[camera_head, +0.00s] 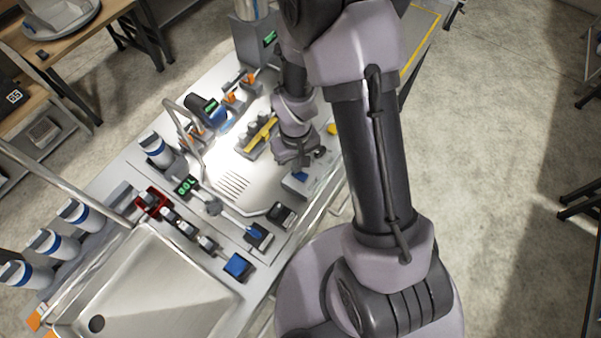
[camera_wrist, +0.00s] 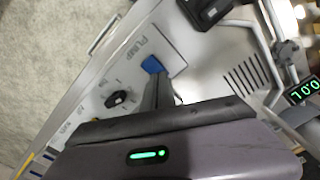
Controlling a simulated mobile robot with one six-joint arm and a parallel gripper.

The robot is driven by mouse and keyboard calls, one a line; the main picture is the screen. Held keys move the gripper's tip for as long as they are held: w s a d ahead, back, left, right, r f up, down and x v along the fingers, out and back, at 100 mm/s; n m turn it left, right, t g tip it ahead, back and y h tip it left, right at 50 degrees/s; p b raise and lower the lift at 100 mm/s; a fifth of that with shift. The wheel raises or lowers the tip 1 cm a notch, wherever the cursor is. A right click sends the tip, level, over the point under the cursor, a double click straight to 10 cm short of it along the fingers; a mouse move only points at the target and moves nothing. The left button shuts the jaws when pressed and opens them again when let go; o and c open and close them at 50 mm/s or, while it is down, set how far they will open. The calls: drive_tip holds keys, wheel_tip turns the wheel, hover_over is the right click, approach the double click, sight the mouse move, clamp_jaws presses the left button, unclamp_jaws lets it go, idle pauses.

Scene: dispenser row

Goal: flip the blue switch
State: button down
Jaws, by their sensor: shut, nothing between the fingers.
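The blue switch (camera_wrist: 152,64) sits on a light panel (camera_wrist: 115,75) beside the printed word PUMP in the wrist view. In the head view the blue switch (camera_head: 300,176) shows small on the panel at the bench's front edge, just below my gripper (camera_head: 300,160). In the wrist view my gripper (camera_wrist: 160,80) has its fingers together, holding nothing, with the tips right by the switch's lower edge. I cannot tell whether they touch it. Which way the switch is tilted is too small to tell.
A black knob (camera_wrist: 118,99) is on the same panel, close to the switch. A black device (camera_wrist: 206,10) lies beyond the panel. In the head view a sink (camera_head: 150,285), a curved metal tap (camera_head: 190,130) and several dispensers stand on the bench.

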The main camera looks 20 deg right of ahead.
drive_tip(key=shift+f+b, duration=0.5)
drive_tip(key=shift+f, duration=0.05)
wheel_tip(320, 180, up, 7)
drive_tip(key=p, duration=0.5)
idle(0.5)
